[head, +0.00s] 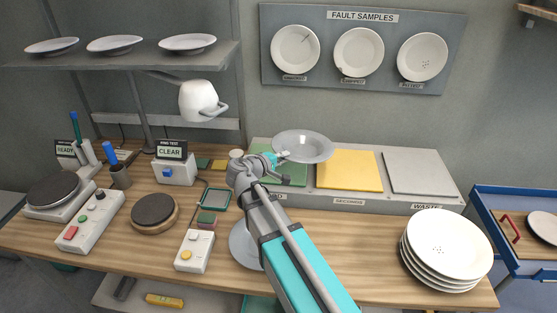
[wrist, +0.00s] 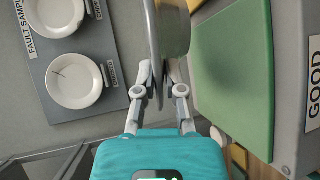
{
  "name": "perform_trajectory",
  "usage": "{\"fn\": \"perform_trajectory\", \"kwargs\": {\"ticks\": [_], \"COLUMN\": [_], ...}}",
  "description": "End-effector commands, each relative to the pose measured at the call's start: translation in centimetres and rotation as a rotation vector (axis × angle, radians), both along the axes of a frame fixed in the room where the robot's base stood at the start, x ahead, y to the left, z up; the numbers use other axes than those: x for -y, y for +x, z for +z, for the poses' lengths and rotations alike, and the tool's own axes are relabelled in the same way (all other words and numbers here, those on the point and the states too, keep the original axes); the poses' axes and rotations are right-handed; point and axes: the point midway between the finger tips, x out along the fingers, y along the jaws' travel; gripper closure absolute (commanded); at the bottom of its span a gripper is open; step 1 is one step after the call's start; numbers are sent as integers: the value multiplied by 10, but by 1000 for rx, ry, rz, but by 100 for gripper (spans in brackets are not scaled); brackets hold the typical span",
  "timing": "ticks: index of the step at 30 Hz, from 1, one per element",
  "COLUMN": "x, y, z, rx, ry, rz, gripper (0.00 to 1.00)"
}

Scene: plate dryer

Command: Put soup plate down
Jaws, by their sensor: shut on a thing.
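A pale grey soup plate (head: 303,146) is held level above the back sorting surface, over the green GOOD pad and the left part of the yellow pad. My gripper (head: 281,158) is shut on the plate's near left rim. In the wrist view the plate (wrist: 172,35) appears edge-on between the fingertips of my gripper (wrist: 160,92). The green pad (head: 291,173) lies below and shows bare in the wrist view (wrist: 233,80). The plate is apart from the pad. The yellow SECONDS pad (head: 350,172) and the grey WASTE pad (head: 420,171) are empty.
A stack of several white plates (head: 447,246) stands at the front right. A lamp (head: 200,100) hangs at the left. A ring-test box (head: 174,168) reads CLEAR. Another plate (head: 243,245) lies partly hidden behind my arm. The fault-sample board (head: 362,50) hangs on the wall behind.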

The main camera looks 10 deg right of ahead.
Motion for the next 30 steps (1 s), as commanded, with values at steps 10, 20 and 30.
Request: {"fn": "perform_trajectory", "kwargs": {"ticks": [10,20,30], "x": [14,-4,-68], "y": [0,-4,-22], "z": [1,9,30], "rx": [0,4,24], "ry": [-2,-14,-47], "rz": [-21,-24,-22], "gripper": [100,100,100]}}
